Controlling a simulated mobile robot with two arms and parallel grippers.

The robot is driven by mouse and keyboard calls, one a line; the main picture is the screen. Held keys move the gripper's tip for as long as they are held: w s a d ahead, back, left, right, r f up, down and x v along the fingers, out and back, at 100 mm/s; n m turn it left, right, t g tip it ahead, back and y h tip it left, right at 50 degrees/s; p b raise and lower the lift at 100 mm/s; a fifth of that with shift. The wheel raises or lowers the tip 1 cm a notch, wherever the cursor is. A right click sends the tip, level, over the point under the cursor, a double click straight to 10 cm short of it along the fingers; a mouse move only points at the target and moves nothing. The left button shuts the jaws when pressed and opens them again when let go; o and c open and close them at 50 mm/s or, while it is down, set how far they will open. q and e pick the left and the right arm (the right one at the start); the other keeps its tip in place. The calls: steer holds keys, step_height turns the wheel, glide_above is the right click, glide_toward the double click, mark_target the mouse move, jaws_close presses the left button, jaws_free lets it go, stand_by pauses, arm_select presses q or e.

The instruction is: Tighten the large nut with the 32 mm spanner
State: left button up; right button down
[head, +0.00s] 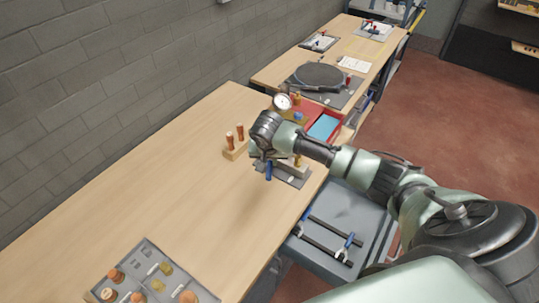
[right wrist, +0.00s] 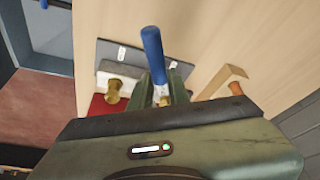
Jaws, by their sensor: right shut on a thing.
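My right gripper (head: 262,163) is above the workbench, beside a fixture on a dark plate (head: 292,177). It is shut on a blue-handled tool (head: 269,172), most likely the spanner. In the right wrist view the blue handle (right wrist: 153,52) sticks out beyond the fingers (right wrist: 162,92); the tool's metal end is mostly hidden, and its size mark cannot be read. A brass fitting (right wrist: 113,91), perhaps the large nut, sits on a pale block beside the gripper. It is apart from the blue handle. My left gripper is not in view.
A wooden stand with copper pieces (head: 237,146) is left of the gripper. A red tray (head: 322,125) and gauge (head: 282,102) lie behind.

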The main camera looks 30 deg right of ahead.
step_height(320, 180, down, 3)
steer(key=shift+r, duration=0.15)
steer(key=shift+w+d, duration=0.2)
steer(key=shift+w, duration=0.1)
steer(key=shift+w+d+b, duration=0.5)
steer(key=shift+w, duration=0.2)
steer(key=shift+p, duration=0.5)
steer(key=shift+w+d, duration=0.2)
stand_by(0.3)
steer(key=shift+w+d, duration=0.25)
steer(key=shift+w, duration=0.1)
